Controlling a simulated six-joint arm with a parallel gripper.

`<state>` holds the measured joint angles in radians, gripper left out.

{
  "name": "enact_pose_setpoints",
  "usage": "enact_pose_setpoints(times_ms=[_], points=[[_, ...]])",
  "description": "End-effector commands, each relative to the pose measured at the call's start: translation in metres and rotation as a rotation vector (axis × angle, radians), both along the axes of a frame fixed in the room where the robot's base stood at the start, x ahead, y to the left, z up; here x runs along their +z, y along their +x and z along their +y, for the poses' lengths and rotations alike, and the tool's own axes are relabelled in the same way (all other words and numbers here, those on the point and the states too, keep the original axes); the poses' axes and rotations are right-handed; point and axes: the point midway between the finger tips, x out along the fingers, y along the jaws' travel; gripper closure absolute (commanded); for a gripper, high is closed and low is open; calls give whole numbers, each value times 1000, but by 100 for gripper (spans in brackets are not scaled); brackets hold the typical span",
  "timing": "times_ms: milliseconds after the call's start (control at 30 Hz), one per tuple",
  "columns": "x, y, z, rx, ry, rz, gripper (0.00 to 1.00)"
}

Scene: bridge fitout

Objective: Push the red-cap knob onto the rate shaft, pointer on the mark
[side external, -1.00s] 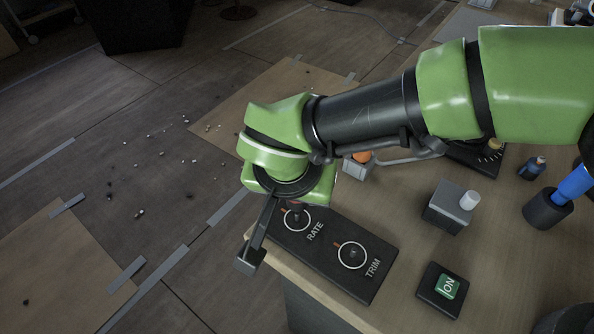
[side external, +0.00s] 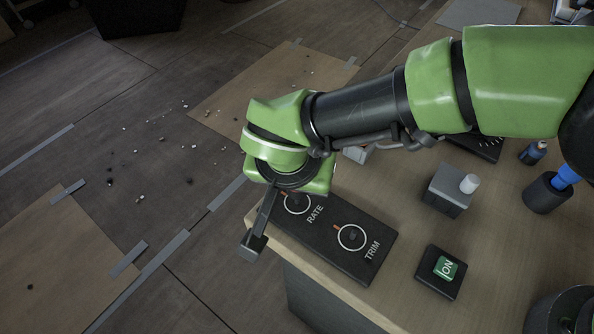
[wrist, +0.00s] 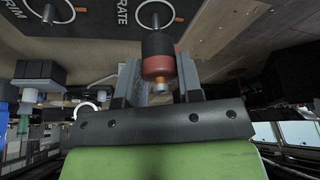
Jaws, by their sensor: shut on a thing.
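My gripper (wrist: 161,85) is shut on the red-cap knob (wrist: 158,60), which shows a dark body and a red band between the fingers. In the side view my wrist hides the knob and the fingertips. The rate shaft (wrist: 155,20) stands inside a white ring next to the RATE label, just beyond the knob's dark end in the wrist view. I cannot tell whether knob and shaft touch. An orange mark (wrist: 178,20) lies at the ring. In the side view the rate shaft (side external: 297,200) is at my wrist's lower edge. The knob's pointer is not clear.
The black panel (side external: 325,236) also carries the TRIM shaft (side external: 352,237), to the right of RATE. A green ON button (side external: 446,268), a grey box with a white knob (side external: 450,188) and a dark cup (side external: 547,192) stand on the bench. The bench edge is close below the panel.

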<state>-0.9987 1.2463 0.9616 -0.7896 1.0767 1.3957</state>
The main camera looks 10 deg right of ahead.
Motion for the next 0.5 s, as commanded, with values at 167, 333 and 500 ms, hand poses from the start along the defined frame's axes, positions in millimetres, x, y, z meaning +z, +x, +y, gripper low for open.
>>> enact_pose_setpoints(times_ms=[167,333,500], points=[[-1,0,0,0,0,0,100],[-6,0,0,1,0,0,100],[-15,0,0,0,-1,0,100]])
